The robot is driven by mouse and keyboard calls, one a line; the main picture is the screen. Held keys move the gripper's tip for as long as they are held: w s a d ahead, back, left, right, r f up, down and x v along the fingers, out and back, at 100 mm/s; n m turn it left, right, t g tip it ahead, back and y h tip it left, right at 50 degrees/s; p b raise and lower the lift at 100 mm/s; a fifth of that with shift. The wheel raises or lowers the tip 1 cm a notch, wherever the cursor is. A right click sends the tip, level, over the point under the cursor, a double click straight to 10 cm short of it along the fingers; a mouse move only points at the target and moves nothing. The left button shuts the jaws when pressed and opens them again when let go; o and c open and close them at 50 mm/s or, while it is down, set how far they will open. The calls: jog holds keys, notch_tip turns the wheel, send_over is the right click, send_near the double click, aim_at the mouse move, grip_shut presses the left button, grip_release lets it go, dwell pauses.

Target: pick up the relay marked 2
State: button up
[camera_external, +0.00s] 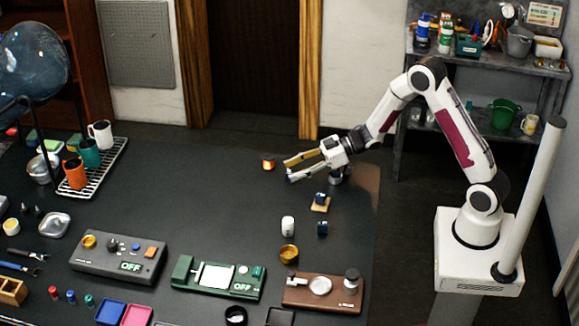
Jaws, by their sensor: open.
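No number 2 can be read on anything at this size, so I cannot tell which thing is the relay marked 2. Two small dark blue blocks, possibly relays, are near the table's right side: one block (320,198) is on a tan pad (319,208), the other block (322,228) is on the black table just below it. My gripper (288,170) is open, its fingers pointing left, up and left of both blocks. Nothing shows between the fingers. A small orange and dark item (268,163) is just beyond the fingertips, apart from them.
A white jar (288,226) and an amber cup (289,255) stand left of the lower block. A brown device (323,292), a green scale (218,278) and a grey box (118,257) line the front. Mugs stand on a rack (98,175) at left. The table's middle is clear.

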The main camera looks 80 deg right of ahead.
dwell(0.3)
jog(key=c, duration=1.2)
jog(key=shift+r, duration=0.1)
jog(key=shift+r, duration=4.95)
